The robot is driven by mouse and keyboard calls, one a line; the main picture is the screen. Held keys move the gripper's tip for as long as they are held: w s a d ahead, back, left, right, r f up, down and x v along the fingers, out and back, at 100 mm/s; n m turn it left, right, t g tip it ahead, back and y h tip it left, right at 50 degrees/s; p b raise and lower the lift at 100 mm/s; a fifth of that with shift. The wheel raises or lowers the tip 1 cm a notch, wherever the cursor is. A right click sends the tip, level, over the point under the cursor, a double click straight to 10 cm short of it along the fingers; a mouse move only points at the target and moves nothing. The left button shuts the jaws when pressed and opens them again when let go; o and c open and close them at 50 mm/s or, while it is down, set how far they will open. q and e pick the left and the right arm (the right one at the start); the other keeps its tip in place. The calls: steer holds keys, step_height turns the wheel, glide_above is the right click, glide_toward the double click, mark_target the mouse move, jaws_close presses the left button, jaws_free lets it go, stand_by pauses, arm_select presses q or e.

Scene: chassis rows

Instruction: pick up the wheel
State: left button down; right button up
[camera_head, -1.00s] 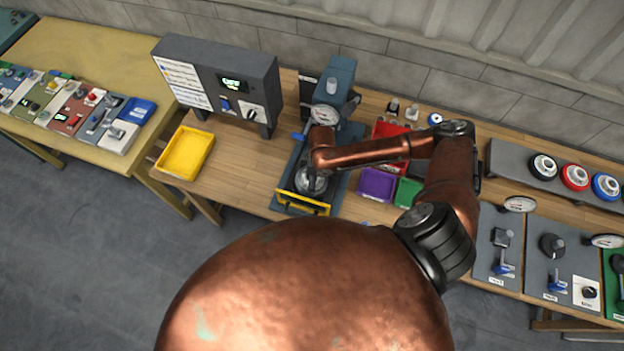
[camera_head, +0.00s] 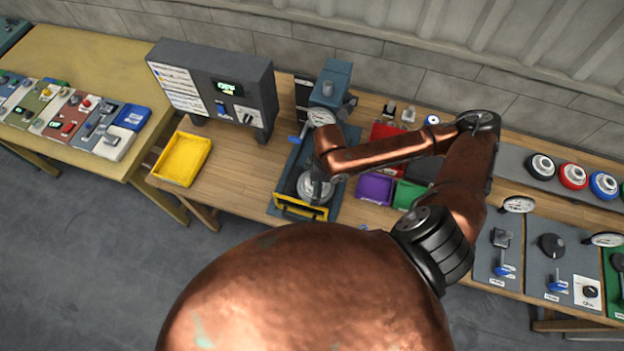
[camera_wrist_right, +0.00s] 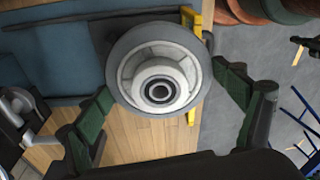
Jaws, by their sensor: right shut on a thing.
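A grey wheel (camera_wrist_right: 160,78) with a pale hub and a dark centre fills the middle of the right wrist view. My right gripper (camera_wrist_right: 160,88) has its dark green fingers on the wheel's two sides and is shut on it. In the head view the wheel (camera_head: 311,191) shows as a grey disc under my right gripper (camera_head: 318,184), over the front of the blue press (camera_head: 330,85). The wrist partly covers it there, and I cannot tell the gap below it. My left gripper is out of view.
A yellow bar (camera_head: 300,209) runs along the press's front. A yellow tray (camera_head: 182,159) and a control box (camera_head: 215,85) stand to the left. Purple (camera_head: 374,188) and green (camera_head: 408,194) bins sit to the right. Several other wheels (camera_head: 572,176) stand on a rack farther right.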

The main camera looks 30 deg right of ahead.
mark_target(322, 200)
steer(key=s, duration=0.1)
steer(key=s+r, duration=0.1)
steer(key=s, duration=0.1)
steer(key=shift+s+a+r, duration=0.1)
steer(key=shift+s+a, duration=0.1)
steer(key=s+r+p, duration=0.1)
steer(key=p, duration=0.1)
steer(key=s+p, duration=0.1)
steer(key=p, duration=0.1)
steer(key=shift+s+a+r, duration=0.2)
steer(key=shift+s+r, duration=0.1)
steer(key=shift+r, duration=0.1)
steer(key=shift+s+a+r+p, duration=0.1)
steer(key=shift+s+p, duration=0.35)
steer(key=shift+p, duration=0.15)
steer(key=shift+s+a+r+p, duration=0.1)
steer(key=shift+s+p, duration=0.3)
steer(key=shift+p, duration=0.2)
step_height(322, 200, up, 3)
steer(key=p, duration=0.4)
